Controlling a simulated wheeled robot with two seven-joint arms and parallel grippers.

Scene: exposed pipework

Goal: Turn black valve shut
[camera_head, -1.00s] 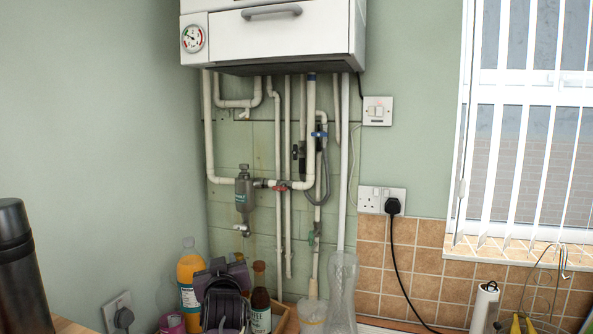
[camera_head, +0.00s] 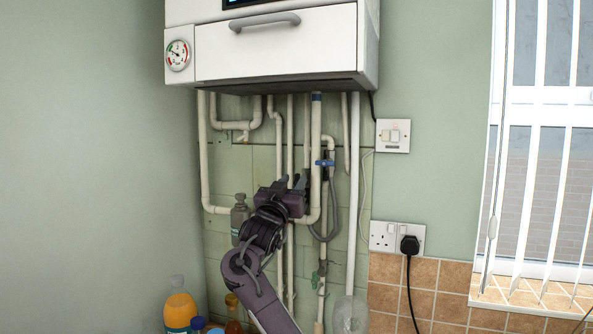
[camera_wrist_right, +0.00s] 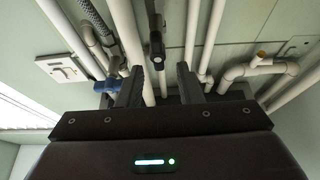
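The black valve (camera_wrist_right: 156,48) shows in the right wrist view as a small dark handle on a pale pipe. It lies ahead of my right gripper, roughly in line with the gap between its two fingers. In the head view it is mostly or wholly hidden behind the gripper. My right gripper (camera_head: 290,185) is raised in front of the pipes under the boiler. Its fingers also show in the right wrist view (camera_wrist_right: 160,76), spread apart with nothing visibly held between them. Whether a finger touches a pipe I cannot tell. My left gripper is not in view.
A blue valve (camera_head: 325,163) is just right of the gripper, near a grey hose. A green valve (camera_head: 315,281) is lower down. The white boiler (camera_head: 276,45) hangs above. An orange bottle (camera_head: 180,309) stands at lower left. Sockets (camera_head: 397,238) are on the right wall.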

